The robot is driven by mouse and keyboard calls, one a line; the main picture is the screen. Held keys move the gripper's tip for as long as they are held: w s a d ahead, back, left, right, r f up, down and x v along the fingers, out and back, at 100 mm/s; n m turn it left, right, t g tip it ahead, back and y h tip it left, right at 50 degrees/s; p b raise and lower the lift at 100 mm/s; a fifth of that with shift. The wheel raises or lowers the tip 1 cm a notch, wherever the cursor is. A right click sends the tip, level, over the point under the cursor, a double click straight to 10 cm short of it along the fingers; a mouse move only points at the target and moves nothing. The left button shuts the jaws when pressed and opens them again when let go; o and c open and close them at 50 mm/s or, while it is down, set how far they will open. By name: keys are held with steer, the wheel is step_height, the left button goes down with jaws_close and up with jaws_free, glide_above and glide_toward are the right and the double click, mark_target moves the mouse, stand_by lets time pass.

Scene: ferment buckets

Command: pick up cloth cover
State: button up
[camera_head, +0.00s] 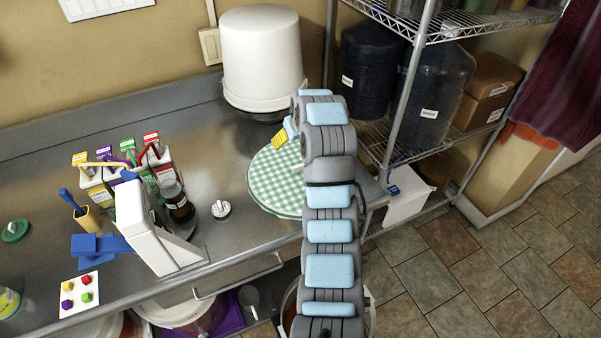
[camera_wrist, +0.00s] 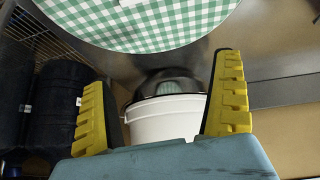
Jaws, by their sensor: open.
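The cloth cover (camera_head: 265,185) is a round green-and-white checkered cloth lying flat on the steel counter. My arm hides part of its right side in the head view. The wrist view shows part of the cloth cover (camera_wrist: 145,22) along the top, beyond the fingertips. My gripper (camera_head: 279,140) has yellow fingers and is near the far edge of the cloth in the head view. In the wrist view my gripper (camera_wrist: 163,80) is open, with its fingers wide apart and no cloth between them.
A white bucket (camera_head: 262,55) stands behind the cloth at the wall. A dark bottle (camera_head: 178,200), a white knob-like item (camera_head: 221,209) and several colour-labelled cartons are to the left. A wire shelf (camera_head: 455,35) with dark jugs (camera_head: 370,75) stands at the right.

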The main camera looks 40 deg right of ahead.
steer(key=s+r+g+y, duration=0.1)
steer(key=s+r, duration=0.2)
steer(key=s, duration=0.2)
steer(key=p, duration=0.2)
glide_above(301, 165)
steer(key=s, duration=0.2)
steer(key=shift+g, duration=0.4)
steer(key=f, duration=1)
steer(key=shift+w+a+f, duration=0.15)
steer(key=shift+a+f, duration=0.15)
steer(key=shift+s+p+x, duration=0.15)
steer(key=shift+p+x, duration=0.2)
steer(key=shift+x, duration=0.75)
steer(key=shift+s+p+x, duration=0.15)
steer(key=shift+p+x, duration=0.15)
steer(key=shift+x, duration=1.7)
steer(key=shift+f, duration=0.15)
steer(key=c, duration=1.3)
steer(key=shift+w, duration=0.1)
